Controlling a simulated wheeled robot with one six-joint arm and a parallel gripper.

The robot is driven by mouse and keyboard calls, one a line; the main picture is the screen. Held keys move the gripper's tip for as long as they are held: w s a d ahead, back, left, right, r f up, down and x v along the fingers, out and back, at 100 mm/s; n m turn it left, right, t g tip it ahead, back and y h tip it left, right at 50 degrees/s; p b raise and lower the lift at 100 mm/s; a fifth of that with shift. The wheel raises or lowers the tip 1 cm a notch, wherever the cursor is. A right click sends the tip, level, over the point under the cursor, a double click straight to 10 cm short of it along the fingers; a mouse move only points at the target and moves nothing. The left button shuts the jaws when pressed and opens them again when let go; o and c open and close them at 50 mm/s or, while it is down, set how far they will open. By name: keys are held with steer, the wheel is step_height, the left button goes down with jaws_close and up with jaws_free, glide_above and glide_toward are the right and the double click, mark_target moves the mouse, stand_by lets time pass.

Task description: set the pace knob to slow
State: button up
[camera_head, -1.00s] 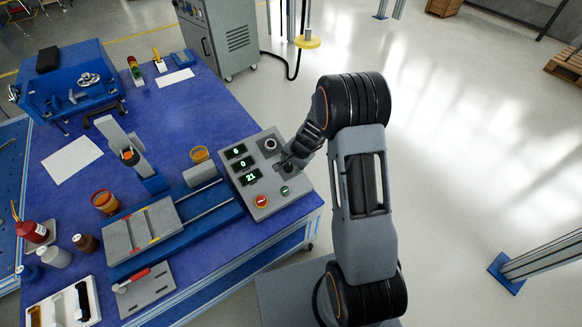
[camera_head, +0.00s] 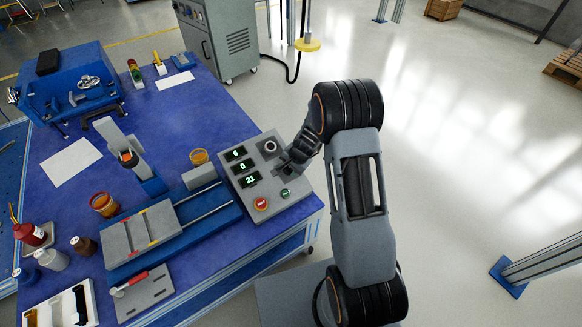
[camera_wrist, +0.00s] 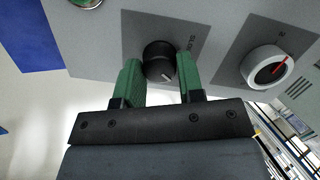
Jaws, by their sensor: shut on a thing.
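The pace knob (camera_wrist: 158,60) is a round black knob with a light pointer mark, on a dark plate in the wrist view. The plate's printed word reads "SLOW" to the knob's right; the pointer is at the knob's lower right, towards me. My gripper (camera_wrist: 158,70) has its two green fingers on either side of the knob, shut on it. In the head view my gripper (camera_head: 283,170) is at the right side of the grey control panel (camera_head: 246,208) and hides the knob.
A white dial with a red pointer (camera_wrist: 268,66) sits beside the knob on the panel. The panel also carries a red button (camera_head: 261,204), a green button (camera_head: 285,193) and lit displays (camera_head: 243,167). A blue slide fixture (camera_head: 180,245) stands left of the panel.

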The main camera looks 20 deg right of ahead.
steer(key=shift+c, duration=1)
steer(key=shift+n, duration=0.3)
steer(key=n+b, duration=0.2)
steer(key=n, duration=0.3)
steer(key=shift+a+n+h+b, duration=0.1)
steer(key=shift+n+h+b, duration=0.2)
steer(key=shift+b, duration=0.1)
steer(key=n+b, duration=0.1)
steer(key=n, duration=0.3)
steer(key=shift+w+a+g+h+b, duration=0.1)
steer(key=shift+g+h+b, duration=0.2)
steer(key=shift+b, duration=0.05)
steer(key=shift+n+b, duration=0.5)
steer(key=shift+n, duration=1.1)
steer(key=shift+n+h, duration=0.3)
steer(key=o, duration=0.9)
